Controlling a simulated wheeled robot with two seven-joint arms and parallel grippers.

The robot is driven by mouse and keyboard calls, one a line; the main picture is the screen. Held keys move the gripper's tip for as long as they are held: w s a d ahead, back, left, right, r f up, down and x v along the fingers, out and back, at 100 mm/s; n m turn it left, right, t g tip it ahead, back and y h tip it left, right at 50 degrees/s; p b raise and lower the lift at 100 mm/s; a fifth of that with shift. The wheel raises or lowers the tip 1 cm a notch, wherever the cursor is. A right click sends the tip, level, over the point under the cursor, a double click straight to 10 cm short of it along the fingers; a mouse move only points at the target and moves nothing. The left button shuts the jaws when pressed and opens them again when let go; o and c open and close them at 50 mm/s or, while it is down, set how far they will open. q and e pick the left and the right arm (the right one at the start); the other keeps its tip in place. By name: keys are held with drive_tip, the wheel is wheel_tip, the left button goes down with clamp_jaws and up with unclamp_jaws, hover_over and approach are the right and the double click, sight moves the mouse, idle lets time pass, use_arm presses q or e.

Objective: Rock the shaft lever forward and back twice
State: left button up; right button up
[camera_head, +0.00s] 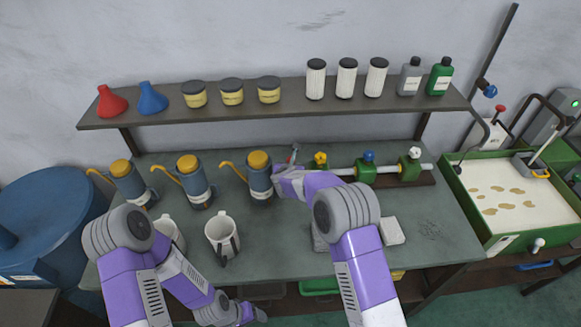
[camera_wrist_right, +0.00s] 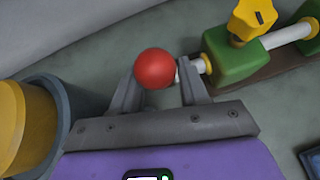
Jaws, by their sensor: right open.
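The shaft lever's red ball knob (camera_wrist_right: 155,68) sits between the two fingers of my right gripper (camera_wrist_right: 157,88), which is open around it in the right wrist view. I cannot tell whether the fingers touch the ball. In the head view the lever (camera_head: 294,148) shows as a small red-tipped part just beyond my right gripper (camera_head: 284,172). A pale shaft (camera_head: 341,171) runs right from there through green blocks (camera_head: 366,173) with yellow, blue and white knobs. My left gripper (camera_head: 252,313) is low at the table's front; its jaws are not clear.
A blue canister with a yellow lid (camera_head: 260,178) stands just left of my right gripper, with similar ones further left. White mugs (camera_head: 222,237) stand at the front. A shelf (camera_head: 230,116) with jars and bottles hangs above. A green-rimmed tray (camera_head: 466,207) is at right.

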drive_tip(key=b+v, duration=0.1)
drive_tip(key=v, duration=0.5)
